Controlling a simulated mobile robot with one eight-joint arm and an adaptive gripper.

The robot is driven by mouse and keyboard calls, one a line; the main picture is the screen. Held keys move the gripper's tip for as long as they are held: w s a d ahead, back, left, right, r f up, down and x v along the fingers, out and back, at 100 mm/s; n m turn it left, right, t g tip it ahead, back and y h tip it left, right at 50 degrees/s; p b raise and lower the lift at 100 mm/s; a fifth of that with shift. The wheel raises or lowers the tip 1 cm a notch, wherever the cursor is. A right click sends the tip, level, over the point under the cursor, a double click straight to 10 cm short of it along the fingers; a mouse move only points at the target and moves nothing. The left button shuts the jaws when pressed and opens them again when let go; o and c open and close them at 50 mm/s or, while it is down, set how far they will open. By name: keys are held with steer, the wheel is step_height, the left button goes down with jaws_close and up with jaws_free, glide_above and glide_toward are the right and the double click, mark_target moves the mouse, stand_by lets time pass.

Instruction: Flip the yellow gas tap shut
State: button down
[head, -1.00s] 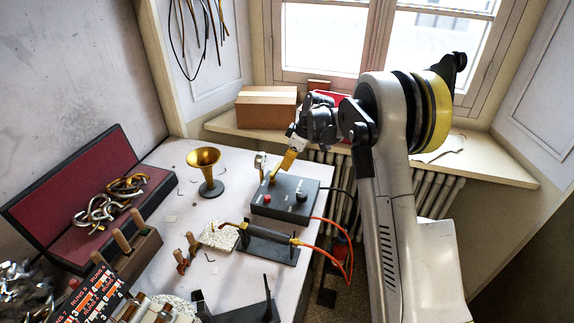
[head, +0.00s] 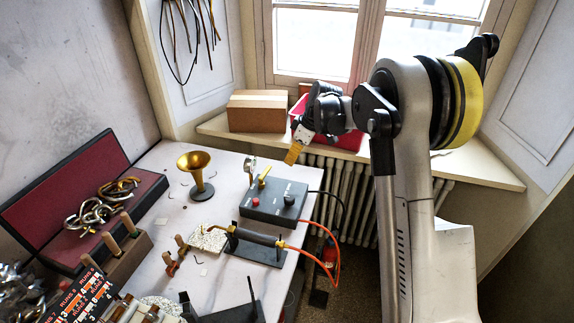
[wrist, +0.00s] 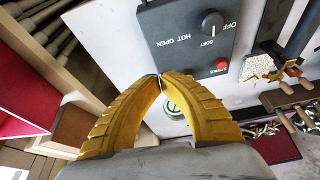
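The grey control box (head: 273,203) sits at the right edge of the white bench. A small yellow lever, the gas tap (head: 264,173), stands up at its far left end, beside a small round gauge (head: 250,165). My gripper (head: 290,162) has yellow fingers and hangs above and to the right of the lever, apart from it. In the wrist view its fingertips (wrist: 160,78) meet with nothing visible between them. I cannot make out the lever in that view.
A torch in a black stand (head: 258,250) with orange hoses lies in front of the box. A brass horn bell (head: 197,170) stands to the left. A cardboard box (head: 257,111) and a red bin (head: 347,142) sit on the sill. A radiator is below.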

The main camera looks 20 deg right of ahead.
steer(key=v, duration=0.3)
steer(key=shift+s+d+r+p, duration=0.15)
steer(key=shift+d+r+p, duration=0.15)
steer(key=shift+p, duration=0.05)
steer(key=s+a+r+m+t+h+b, duration=0.1)
steer(key=s+a+r+m, duration=0.15)
steer(key=s+r, duration=0.4)
steer(key=s+a+r+m+t+h, duration=0.1)
steer(key=s+a+r+m, duration=0.2)
steer(key=s, duration=0.6)
steer(key=s+f+m+t, duration=0.1)
steer(key=s+m, duration=0.1)
steer(key=s, duration=0.7)
steer(key=s+f+m+t+h+b, duration=0.1)
steer(key=s+m, duration=0.2)
steer(key=s, duration=0.7)
steer(key=shift+s+a+f, duration=0.2)
steer(key=shift+a+f, duration=0.05)
steer(key=shift+f, duration=0.05)
